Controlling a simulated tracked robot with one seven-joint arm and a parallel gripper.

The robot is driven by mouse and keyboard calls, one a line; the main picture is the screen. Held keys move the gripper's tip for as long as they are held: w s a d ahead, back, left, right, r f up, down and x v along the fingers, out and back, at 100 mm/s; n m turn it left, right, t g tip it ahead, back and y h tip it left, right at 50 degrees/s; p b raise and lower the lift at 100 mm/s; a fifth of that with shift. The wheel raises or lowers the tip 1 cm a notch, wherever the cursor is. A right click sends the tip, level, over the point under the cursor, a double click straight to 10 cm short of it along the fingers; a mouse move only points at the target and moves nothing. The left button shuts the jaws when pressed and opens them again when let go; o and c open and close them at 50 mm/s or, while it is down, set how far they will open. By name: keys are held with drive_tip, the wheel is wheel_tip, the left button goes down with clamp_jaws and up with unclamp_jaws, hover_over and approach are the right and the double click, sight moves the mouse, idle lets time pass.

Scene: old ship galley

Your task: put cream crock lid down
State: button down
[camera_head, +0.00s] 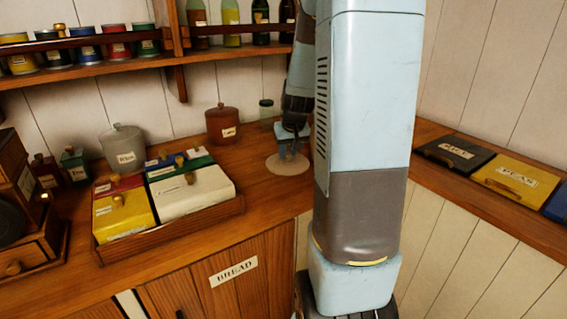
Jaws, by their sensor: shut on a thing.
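My gripper (290,150) is over the counter at the back, beside the arm, with its fingers pointing down. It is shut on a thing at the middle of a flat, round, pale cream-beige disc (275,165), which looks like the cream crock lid. The disc lies level at the counter top; I cannot tell whether it touches the wood. The fingers hide its middle, and my arm stands close to its right side. No cream crock shows; the arm hides part of the counter.
A wooden tray (170,229) with coloured lidded boxes stands left of the disc. A red-brown crock (222,125), a grey crock (123,147) and a small green jar (266,110) stand behind. Bare counter lies between tray and disc. Labelled panels (453,153) lie on the right counter.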

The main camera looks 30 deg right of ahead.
sight(284, 161)
drive_tip(key=shift+w+f, duration=1)
drive_tip(key=shift+f, duration=1.65)
drive_tip(key=shift+f, duration=0.1)
drive_tip(key=c, duration=0.9)
unclamp_jaws()
drive_tip(key=shift+o, duration=0.2)
